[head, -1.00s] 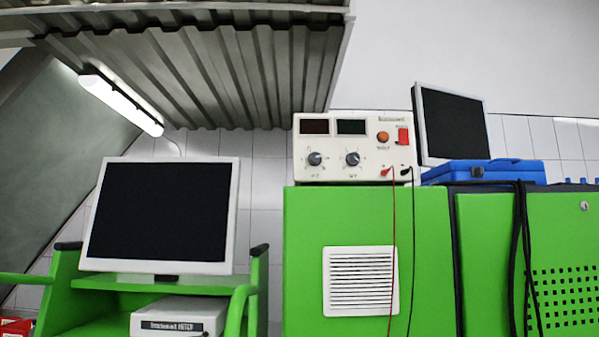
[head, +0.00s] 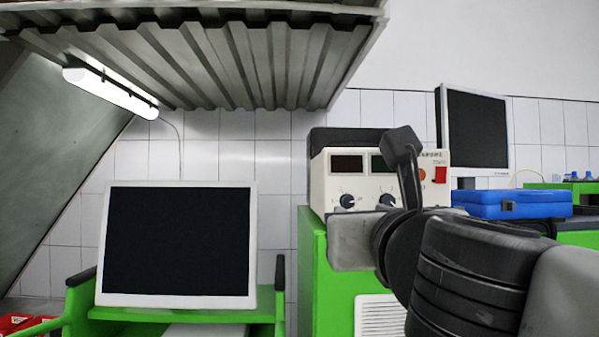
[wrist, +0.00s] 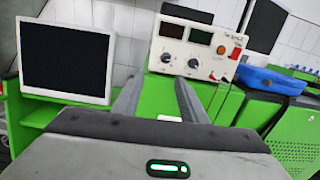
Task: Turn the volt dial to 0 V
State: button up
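The cream power supply (head: 322,183) stands on a green cabinet, with two dark displays and two knobs. The left dial (head: 347,201) and the right dial (head: 387,200) show in the head view, partly crowded by my arm. In the wrist view the left dial (wrist: 166,57) and right dial (wrist: 193,63) are both clear. Their lettering is too small to read, so I cannot tell which is the volt dial. My gripper (wrist: 158,80) is open and empty, its two fingers apart and pointing towards the supply's lower left, in front of it. Neither finger visibly touches a dial.
A red switch (wrist: 235,53) and a red and a black lead sit on the supply's right side. A blue case (head: 510,204) and a monitor (head: 476,130) stand to the right. A large monitor (head: 178,240) stands left. A corrugated canopy (head: 200,55) hangs above.

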jog(key=m, duration=0.2)
jog(key=b, duration=0.3)
send_near(349, 202)
jog(key=shift+m+g+h, duration=0.3)
jog(key=shift+m+h, duration=0.1)
jog(key=w, duration=0.8)
jog(key=shift+w+r, duration=0.25)
jog(key=shift+p, duration=0.3)
grip_shut()
